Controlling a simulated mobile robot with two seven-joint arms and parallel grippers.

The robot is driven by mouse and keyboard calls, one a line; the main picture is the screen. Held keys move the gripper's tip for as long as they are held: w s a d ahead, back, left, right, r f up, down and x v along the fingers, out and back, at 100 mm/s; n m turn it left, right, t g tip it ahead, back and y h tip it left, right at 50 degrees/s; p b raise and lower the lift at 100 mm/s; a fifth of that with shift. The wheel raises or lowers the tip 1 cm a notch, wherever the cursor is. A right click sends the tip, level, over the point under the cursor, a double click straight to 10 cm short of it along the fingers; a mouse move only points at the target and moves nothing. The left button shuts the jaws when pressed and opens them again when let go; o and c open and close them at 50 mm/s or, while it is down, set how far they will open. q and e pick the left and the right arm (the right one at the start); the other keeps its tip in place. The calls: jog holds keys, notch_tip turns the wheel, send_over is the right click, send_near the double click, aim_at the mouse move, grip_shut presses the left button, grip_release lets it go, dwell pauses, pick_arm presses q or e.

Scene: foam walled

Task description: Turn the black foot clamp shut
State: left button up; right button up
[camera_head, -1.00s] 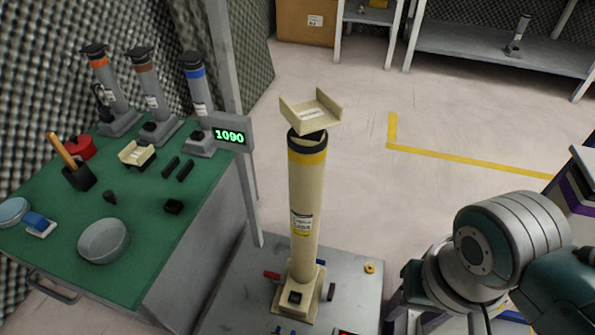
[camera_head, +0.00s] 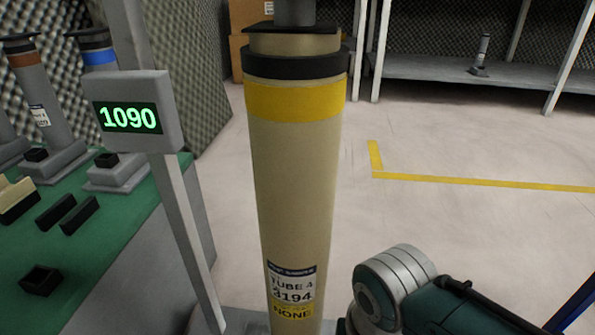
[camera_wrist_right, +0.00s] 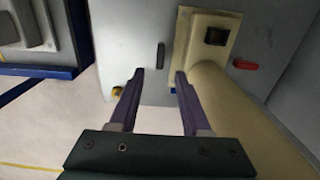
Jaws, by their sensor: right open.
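The black foot clamp (camera_wrist_right: 161,55) shows in the right wrist view as a short dark bar on the grey base plate (camera_wrist_right: 125,40). It lies just left of the cream foot (camera_wrist_right: 187,67) of the tube, apart from it in the picture. My right gripper (camera_wrist_right: 159,75) is open, its two purple fingers pointing toward the plate, with the black clamp seen between and beyond the tips. I see no contact. The cream tube (camera_head: 293,190) stands upright in the head view; its foot is out of that picture. My left gripper is not in view.
A red clamp (camera_wrist_right: 245,64) sits on the other side of the foot.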

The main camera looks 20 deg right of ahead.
notch_tip(320, 180, down, 9)
jog(key=b, duration=0.7)
jog(key=shift+w+r+b, duration=0.1)
jog(key=shift+b, duration=0.3)
jog(key=shift+r, duration=0.1)
jog(key=shift+c, duration=0.4)
grip_shut()
